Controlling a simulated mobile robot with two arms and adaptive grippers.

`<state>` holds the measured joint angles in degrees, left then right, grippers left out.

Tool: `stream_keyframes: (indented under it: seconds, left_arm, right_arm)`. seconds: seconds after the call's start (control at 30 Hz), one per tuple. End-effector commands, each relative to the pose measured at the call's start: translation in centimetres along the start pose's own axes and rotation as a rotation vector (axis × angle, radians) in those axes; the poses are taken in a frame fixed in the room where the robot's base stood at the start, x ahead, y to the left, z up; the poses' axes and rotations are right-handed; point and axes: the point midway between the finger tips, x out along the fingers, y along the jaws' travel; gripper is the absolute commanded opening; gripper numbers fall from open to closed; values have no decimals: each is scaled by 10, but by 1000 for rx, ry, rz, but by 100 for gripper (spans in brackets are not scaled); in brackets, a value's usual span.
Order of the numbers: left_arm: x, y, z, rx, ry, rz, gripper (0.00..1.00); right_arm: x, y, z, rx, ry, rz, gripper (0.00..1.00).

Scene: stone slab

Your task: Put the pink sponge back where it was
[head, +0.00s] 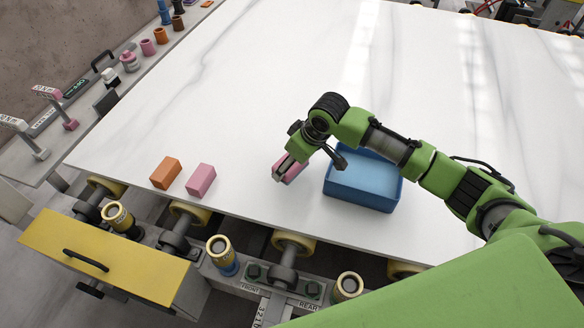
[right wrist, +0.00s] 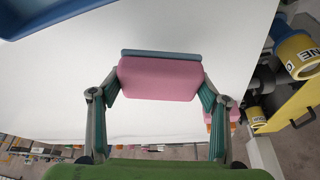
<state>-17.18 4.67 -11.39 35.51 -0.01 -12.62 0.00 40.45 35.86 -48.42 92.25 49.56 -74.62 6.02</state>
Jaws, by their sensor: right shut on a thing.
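My right gripper (head: 285,165) is shut on a pink sponge (head: 294,171) over the white slab, just left of the blue bin (head: 362,190). In the right wrist view the pink sponge (right wrist: 160,79) sits between the two fingers of my right gripper (right wrist: 158,90), with a blue-grey strip along its far edge. I cannot tell whether the sponge touches the slab. A second pink block (head: 201,179) lies on the slab farther left, beside an orange block (head: 166,172). My left gripper is out of view.
The slab (head: 240,90) is bare and clear behind the blocks. Its front edge runs just below them, over rollers and a yellow drawer (head: 105,262). A side ledge at the left holds several coloured cylinders and small fittings.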

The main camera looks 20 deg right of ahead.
Motion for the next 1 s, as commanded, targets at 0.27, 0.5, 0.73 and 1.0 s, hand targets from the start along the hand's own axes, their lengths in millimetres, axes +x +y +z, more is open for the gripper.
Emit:
stream_keyframes:
  seconds: [0.27, 0.5, 0.73, 1.0]
  left_arm:
    - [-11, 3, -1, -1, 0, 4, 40]
    - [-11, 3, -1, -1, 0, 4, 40]
    - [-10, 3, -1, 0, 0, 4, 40]
    - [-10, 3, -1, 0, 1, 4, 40]
  right_arm:
    - [28, 5, 9, 1, -3, 1, 52]
    - [36, 6, 12, -1, 0, 1, 52]
    - [39, 5, 13, 0, -1, 1, 71]
    - [38, 6, 13, 0, 0, 1, 85]
